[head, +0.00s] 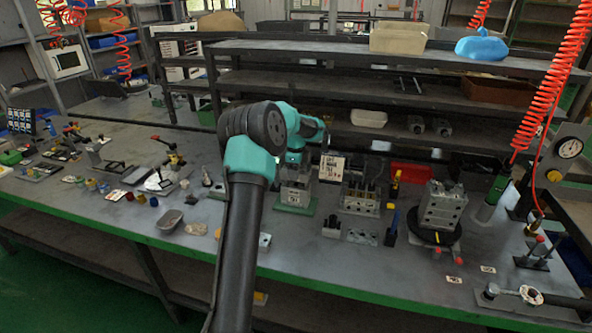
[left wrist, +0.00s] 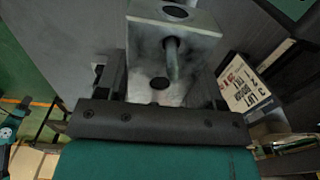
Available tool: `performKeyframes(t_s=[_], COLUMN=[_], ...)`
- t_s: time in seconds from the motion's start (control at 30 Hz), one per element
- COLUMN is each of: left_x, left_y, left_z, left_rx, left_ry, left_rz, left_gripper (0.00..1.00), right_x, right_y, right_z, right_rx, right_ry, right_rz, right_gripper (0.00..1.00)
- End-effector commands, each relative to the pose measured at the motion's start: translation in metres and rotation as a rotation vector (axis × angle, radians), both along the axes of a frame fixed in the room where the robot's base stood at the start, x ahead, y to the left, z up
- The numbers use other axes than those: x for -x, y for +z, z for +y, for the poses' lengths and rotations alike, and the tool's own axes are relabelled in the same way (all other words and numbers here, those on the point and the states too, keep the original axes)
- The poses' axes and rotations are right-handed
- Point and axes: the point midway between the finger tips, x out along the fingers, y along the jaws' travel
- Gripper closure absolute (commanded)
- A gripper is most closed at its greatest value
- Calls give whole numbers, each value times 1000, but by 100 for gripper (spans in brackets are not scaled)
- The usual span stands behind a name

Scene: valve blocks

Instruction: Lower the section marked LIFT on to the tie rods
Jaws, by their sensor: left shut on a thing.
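My left gripper (head: 294,172) points down at the middle of the bench. It is shut on a grey metal section (head: 295,192) with a pale label, its lettering too small to read for certain. The section is at the green pad (head: 293,208); I cannot tell whether it touches it. In the left wrist view the held section (left wrist: 147,52) shows dark holes and a short pin between the fingers of my left gripper (left wrist: 160,100). To the right, a grey block (head: 360,202) with upright dark rods (head: 361,187) stands apart from it. My right gripper is not in view.
A printed card (head: 332,167) stands just behind the held section. Right of the rod block are a yellow-handled tool (head: 395,185) and a grey block stack (head: 441,207) on a black turntable (head: 434,234). A grey tray (head: 169,222) lies left of my arm. Shelves line the back.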

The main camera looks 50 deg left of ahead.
Motion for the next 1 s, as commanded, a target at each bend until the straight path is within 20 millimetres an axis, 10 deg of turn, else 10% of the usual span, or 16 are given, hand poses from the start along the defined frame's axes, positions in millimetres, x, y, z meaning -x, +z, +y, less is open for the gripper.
performKeyframes(t_s=[0.67, 0.7, 1.0], left_x=[0, 0, 0], left_y=[-12, -12, -13], left_z=[0, 0, 0], left_rx=[0, -1, 0], left_ry=[0, 0, 0], left_rz=[0, -1, 0], left_gripper=[77, 37, 9], right_x=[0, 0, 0], right_y=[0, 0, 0], right_z=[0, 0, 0], right_rx=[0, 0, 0], right_ry=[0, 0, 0], right_rz=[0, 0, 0], right_gripper=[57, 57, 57])
